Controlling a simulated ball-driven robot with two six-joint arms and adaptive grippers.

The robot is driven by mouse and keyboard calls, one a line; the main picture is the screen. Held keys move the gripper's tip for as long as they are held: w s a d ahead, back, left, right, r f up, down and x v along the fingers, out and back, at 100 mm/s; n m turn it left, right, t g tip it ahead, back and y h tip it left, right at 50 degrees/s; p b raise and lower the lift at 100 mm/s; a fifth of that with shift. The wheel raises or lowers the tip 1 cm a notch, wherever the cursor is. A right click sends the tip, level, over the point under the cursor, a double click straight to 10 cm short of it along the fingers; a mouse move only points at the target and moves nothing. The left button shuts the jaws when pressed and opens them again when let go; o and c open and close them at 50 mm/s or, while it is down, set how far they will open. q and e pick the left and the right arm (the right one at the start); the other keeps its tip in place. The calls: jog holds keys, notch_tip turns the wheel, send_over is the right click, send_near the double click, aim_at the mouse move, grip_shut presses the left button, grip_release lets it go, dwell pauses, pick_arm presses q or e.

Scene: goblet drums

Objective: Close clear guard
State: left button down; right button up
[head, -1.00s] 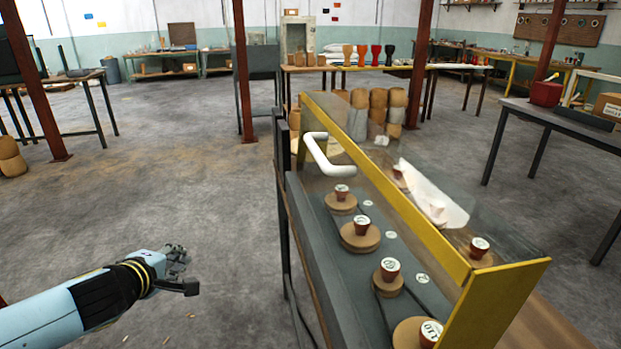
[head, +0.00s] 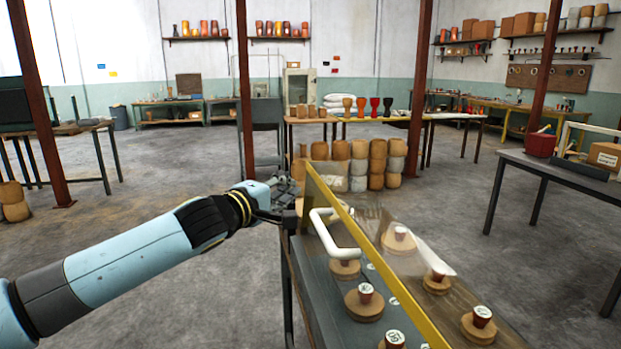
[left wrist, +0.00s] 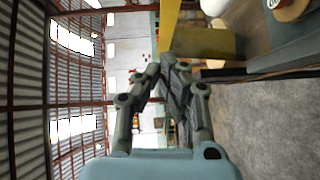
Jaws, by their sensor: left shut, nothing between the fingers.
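The clear guard, with its yellow frame (head: 376,254), stands raised and slanted over the grey bench in the head view. Its white bent handle (head: 335,238) is on the near left side. Part of the yellow frame (left wrist: 169,25) and the handle (left wrist: 214,7) also show in the left wrist view. My left gripper (head: 287,187) is at the far left end of the guard, left of the handle and apart from it. It is shut and empty; its fingers (left wrist: 170,65) show in the left wrist view. My right gripper is out of view.
Small red cups on round wooden discs (head: 364,305) stand on the bench below and behind the clear panel. Stacked drum bodies (head: 360,160) stand beyond the guard's far end. A dark table (head: 560,170) is at right. The floor at left is open.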

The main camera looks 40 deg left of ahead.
aim_at(322, 181)
pick_arm(q)
jog(key=w, duration=0.1)
jog(key=w+d+p, duration=0.1)
jog(key=w, duration=0.1)
jog(key=w+d+p, duration=0.1)
jog(key=shift+w+d+f, duration=0.25)
jog(key=shift+w+f, duration=0.05)
jog(key=shift+w, duration=0.1)
jog(key=shift+w, duration=0.15)
